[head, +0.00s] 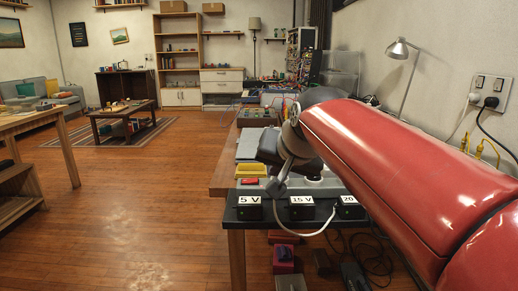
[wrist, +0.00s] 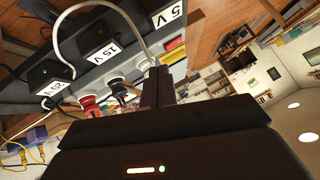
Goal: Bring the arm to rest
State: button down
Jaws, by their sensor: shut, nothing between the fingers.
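My red arm (head: 400,150) reaches in from the right over the bench. My gripper (head: 274,190) is at its end, low over the bench's near part, behind the black boxes. In the wrist view my gripper (wrist: 160,88) shows dark fingers together, holding nothing. A white cable (head: 315,229) loops over the front of the boxes. In the wrist view the cable (wrist: 60,30) arcs from the boxes to a pale round part (wrist: 146,61) close beside the fingers. I cannot tell whether they touch.
Black boxes labelled 5 V (head: 250,208) and 15 V (head: 302,208) line the bench's near edge, with a third at right. A yellow tray (head: 252,169) lies left of my gripper. A desk lamp (head: 398,49) stands at right. The wooden floor (head: 150,220) at left is open.

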jog(key=s+d+f+g+h, duration=0.1)
jog(key=s+d+f, duration=0.5)
jog(key=s+f, duration=0.4)
jog(key=s+d+f+n+g+h, duration=0.1)
jog(key=s+d+f, duration=0.4)
jog(key=s+f, duration=0.5)
jog(key=shift+s+d+n+g+h, duration=0.35)
jog(key=shift+s+g, duration=0.35)
jog(key=shift+s, duration=0.35)
